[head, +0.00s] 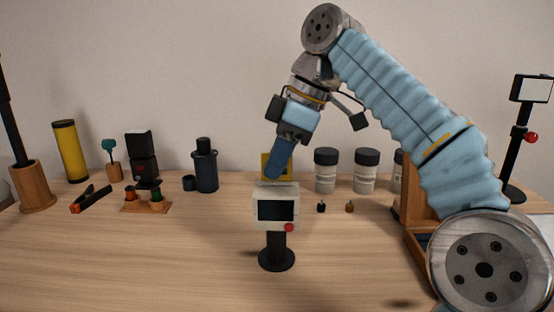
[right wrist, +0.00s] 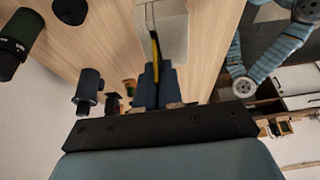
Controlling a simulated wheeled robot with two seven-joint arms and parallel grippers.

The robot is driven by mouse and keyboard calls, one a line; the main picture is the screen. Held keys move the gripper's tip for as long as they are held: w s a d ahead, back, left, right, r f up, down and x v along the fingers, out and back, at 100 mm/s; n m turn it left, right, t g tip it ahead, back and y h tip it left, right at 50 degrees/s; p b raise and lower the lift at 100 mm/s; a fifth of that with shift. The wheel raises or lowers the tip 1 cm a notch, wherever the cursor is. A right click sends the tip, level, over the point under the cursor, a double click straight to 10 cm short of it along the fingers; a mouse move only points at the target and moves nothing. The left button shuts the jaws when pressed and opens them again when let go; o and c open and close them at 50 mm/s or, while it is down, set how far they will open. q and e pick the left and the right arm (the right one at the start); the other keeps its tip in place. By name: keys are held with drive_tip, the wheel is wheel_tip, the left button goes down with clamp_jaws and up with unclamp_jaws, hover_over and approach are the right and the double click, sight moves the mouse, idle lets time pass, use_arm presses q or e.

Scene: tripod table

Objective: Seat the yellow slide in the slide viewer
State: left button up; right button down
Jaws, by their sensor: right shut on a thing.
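The slide viewer (head: 262,190) is a cream box with a dark screen and a red knob, upright on a black stand in the middle of the table. My right gripper (head: 279,168) comes down from above, shut on the yellow slide (head: 265,164). The slide is upright at the viewer's top edge, partly hidden by the gripper. In the right wrist view the slide (right wrist: 155,48) shows edge-on between the fingers (right wrist: 154,82), alongside the cream viewer (right wrist: 173,30). I cannot tell whether its lower edge is inside the slot. My left gripper is out of view.
Several white jars (head: 326,172) with black lids stand behind at right. A dark bottle (head: 206,168), a small wooden stand (head: 146,206), an orange-black tool (head: 90,199) and a yellow cylinder (head: 70,152) are at left. A wooden rack stands at right. The table front left is clear.

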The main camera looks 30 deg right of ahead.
drive_tip(key=shift+f+b, duration=0.5)
drive_tip(key=shift+f, duration=0.25)
drive_tip(key=c, duration=1.2)
unclamp_jaws()
drive_tip(key=shift+r, duration=0.1)
drive_tip(key=p+v, duration=0.4)
drive_tip(key=v, duration=0.3)
drive_tip(key=shift+r, duration=0.25)
